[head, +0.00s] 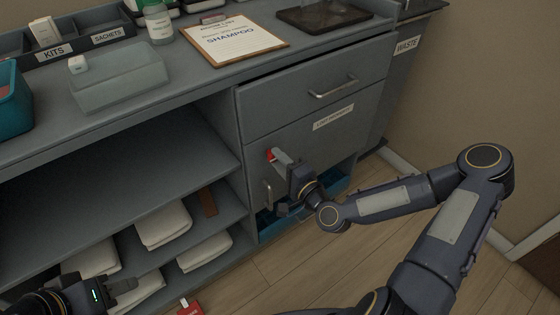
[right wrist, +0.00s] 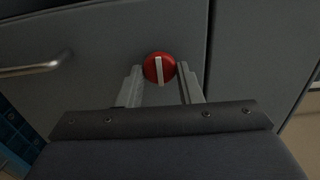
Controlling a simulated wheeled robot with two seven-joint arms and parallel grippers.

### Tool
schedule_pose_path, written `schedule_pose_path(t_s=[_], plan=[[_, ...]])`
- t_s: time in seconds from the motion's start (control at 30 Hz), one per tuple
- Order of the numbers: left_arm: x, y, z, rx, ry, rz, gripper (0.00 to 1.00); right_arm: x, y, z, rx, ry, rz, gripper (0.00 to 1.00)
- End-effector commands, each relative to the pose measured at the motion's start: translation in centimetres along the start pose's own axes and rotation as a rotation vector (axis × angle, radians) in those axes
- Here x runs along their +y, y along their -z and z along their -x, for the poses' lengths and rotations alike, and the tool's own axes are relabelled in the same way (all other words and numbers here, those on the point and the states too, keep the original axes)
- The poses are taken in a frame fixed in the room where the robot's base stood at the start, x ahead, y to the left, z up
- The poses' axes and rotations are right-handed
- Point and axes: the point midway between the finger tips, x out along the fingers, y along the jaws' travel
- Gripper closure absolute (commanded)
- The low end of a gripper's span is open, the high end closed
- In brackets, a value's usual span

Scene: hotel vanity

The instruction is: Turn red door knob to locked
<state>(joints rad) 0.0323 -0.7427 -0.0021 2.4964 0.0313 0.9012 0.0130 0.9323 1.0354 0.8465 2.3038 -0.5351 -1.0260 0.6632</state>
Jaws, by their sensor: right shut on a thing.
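The red door knob (head: 271,155) is on the grey cabinet door (head: 300,143) below the drawer. In the right wrist view the knob (right wrist: 150,69) is round, with a white bar standing nearly upright across its face. My right gripper (head: 279,158) reaches the knob from the front and is shut on it. In the right wrist view its two fingers (right wrist: 160,72) stand on either side of the knob. My left gripper (head: 125,286) is low at the left, away from the door; its finger gap cannot be made out.
A drawer handle (head: 333,88) is above the knob and a door handle (head: 267,192) below it. Open shelves with folded white towels (head: 163,224) are left of the door. A clipboard (head: 234,38) and clear box (head: 120,78) are on the counter. Floor is open in front.

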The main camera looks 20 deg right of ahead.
Motion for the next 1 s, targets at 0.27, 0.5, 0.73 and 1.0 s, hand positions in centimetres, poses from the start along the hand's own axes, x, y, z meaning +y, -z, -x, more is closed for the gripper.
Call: schedule_pose_path(t_s=[0.27,0.5,0.73,1.0], plan=[[0.0,0.0,0.0,0.000,0.000,0.000,0.64,0.0,0.0,0.0,0.001,-0.001,-0.001,0.48],[0.0,0.0,0.0,0.000,0.000,0.000,0.64,0.0,0.0,0.0,0.000,-0.001,0.001,0.47],[0.0,0.0,0.1,0.000,0.000,0.000,0.64,0.1,0.1,2.2,0.003,-0.003,0.001,0.47],[0.1,0.1,0.1,0.000,0.000,0.000,0.64,0.1,0.1,6.6,0.003,-0.003,0.001,0.47]])
